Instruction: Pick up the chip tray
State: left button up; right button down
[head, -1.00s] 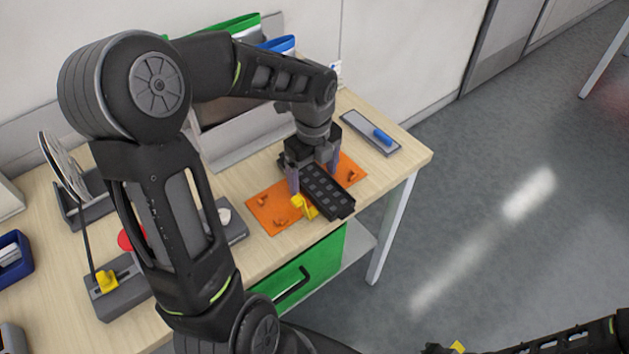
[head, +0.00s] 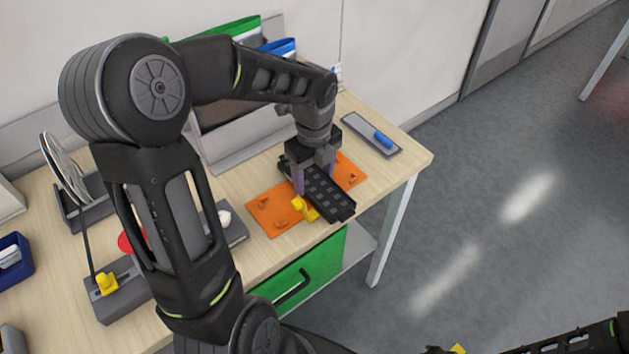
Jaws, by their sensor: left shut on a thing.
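The chip tray (head: 330,196) is a long black tray with a row of square pockets. It lies across an orange mat (head: 264,205) on the wooden table. My left gripper (head: 313,184) comes down from above and is shut on the tray, with its two fingers on either side of it. I cannot tell whether the tray is clear of the mat. A yellow piece (head: 305,208) sits beside the tray's front side. Of my right arm, only a dark part shows at the bottom right; its gripper's fingers are not visible.
A grey plate with a blue handle (head: 383,139) lies at the table's right end. A reel (head: 64,168) stands at the left, near a grey block with a yellow knob (head: 107,283). A green drawer (head: 301,276) is below the table. Open floor is at the right.

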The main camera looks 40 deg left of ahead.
aim_at(308, 185)
pick_arm(q)
notch_tip(308, 185, up, 10)
pick_arm(e)
jog(key=shift+f, duration=0.25)
dwell(0.7)
